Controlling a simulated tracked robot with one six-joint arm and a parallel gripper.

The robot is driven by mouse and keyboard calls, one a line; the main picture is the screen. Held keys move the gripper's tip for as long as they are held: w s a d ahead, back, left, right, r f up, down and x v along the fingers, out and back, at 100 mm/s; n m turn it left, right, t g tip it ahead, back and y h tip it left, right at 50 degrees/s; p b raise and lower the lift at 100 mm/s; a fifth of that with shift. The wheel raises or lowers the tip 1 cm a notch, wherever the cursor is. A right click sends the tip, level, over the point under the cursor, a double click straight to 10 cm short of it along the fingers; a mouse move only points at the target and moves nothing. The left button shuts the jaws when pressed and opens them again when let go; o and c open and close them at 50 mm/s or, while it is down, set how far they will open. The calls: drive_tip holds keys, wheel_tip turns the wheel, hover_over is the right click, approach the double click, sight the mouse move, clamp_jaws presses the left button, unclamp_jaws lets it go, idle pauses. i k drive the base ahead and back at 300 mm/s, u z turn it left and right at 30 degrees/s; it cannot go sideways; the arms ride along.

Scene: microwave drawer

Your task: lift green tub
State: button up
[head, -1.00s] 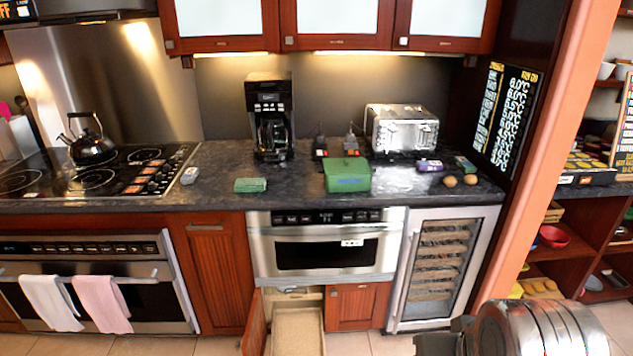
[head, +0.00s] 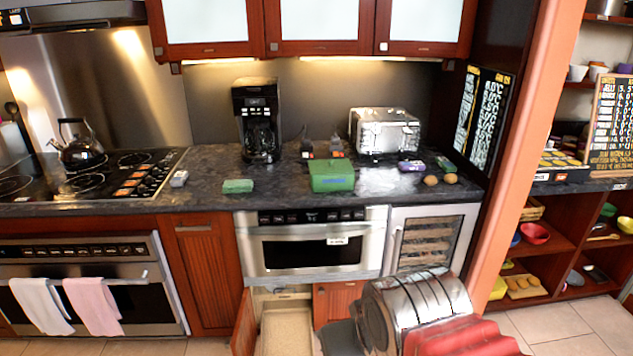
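The green tub (head: 331,177) is a boxy green container with a blue patch on its front. It sits on the dark countertop, above the microwave drawer and in front of the toaster. A smaller, flat green item (head: 238,186) lies on the counter to its left. My silver and red arm shows at the bottom right, below counter height and well apart from the tub. My gripper's fingers cannot be made out, so whether it is open or shut does not show.
A coffee maker (head: 257,120) and a toaster (head: 384,131) stand behind the tub. Two brown eggs (head: 440,179) and small packets lie to its right. The microwave drawer (head: 312,246) is closed below. A lower drawer (head: 286,328) and a cabinet door (head: 244,325) stand open.

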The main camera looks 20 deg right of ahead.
sight(343, 182)
drive_tip(key=z, duration=0.05)
drive_tip(key=i, duration=0.9)
